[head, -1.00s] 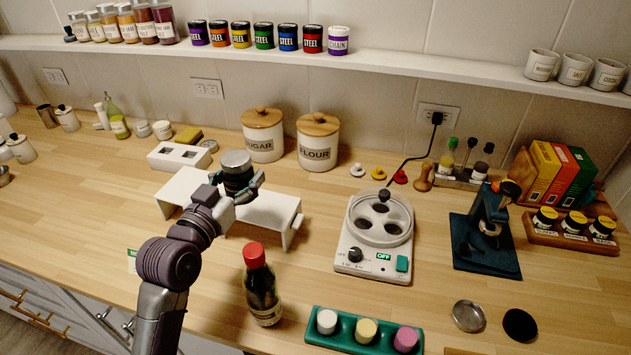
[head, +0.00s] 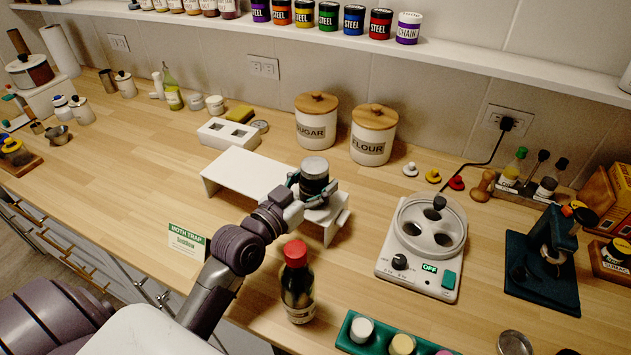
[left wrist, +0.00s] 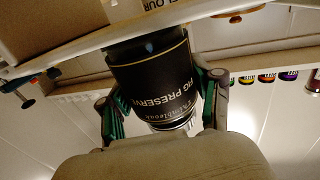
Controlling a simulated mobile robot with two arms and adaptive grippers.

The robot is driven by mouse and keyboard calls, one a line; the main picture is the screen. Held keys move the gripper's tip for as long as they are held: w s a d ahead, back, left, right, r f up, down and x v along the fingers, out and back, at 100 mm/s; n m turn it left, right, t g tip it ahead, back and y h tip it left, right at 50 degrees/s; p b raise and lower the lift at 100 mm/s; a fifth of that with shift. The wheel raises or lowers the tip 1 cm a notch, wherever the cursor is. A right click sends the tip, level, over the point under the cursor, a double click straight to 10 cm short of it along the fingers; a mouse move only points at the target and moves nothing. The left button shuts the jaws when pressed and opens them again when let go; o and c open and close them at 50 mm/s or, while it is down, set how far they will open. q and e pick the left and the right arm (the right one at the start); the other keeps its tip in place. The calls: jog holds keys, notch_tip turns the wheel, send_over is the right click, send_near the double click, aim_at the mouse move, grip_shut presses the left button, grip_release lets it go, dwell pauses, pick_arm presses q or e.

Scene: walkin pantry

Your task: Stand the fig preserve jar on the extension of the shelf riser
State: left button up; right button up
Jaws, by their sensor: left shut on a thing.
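The fig preserve jar (head: 316,178), dark with a silver lid, is upright at the right end of the white shelf riser (head: 238,169). The riser's extension (head: 337,216) is its lower right part, partly hidden by the jar and gripper. My left gripper (head: 312,190) is shut around the jar. The left wrist view shows the jar (left wrist: 152,80) upside down in the picture, between the green-padded fingers (left wrist: 160,105), with its base close to a pale edge. I cannot tell whether the base touches the extension. My right gripper is not in view.
A red-capped bottle (head: 297,285) stands just in front of my left forearm. A white appliance (head: 422,245) is to the right. Sugar (head: 315,124) and flour (head: 373,138) canisters stand behind. A moth trap card (head: 188,241) stands front left.

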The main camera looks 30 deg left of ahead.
pick_arm(q)
jog(key=shift+f, duration=0.1)
jog(key=o, duration=1.1)
jog(key=shift+f, duration=0.1)
jog(key=o, duration=0.4)
jog(key=shift+r, duration=0.25)
jog(key=shift+s+a+b, duration=0.35)
jog(key=shift+s+b, duration=0.15)
jog(key=shift+s, duration=1.45)
jog(key=shift+s+a+b, duration=0.35)
jog(key=shift+s+b, duration=0.1)
jog(key=shift+s, duration=1.55)
jog(key=shift+s+a+b, duration=0.35)
jog(key=shift+s+b, duration=0.15)
jog(key=shift+s, duration=1.45)
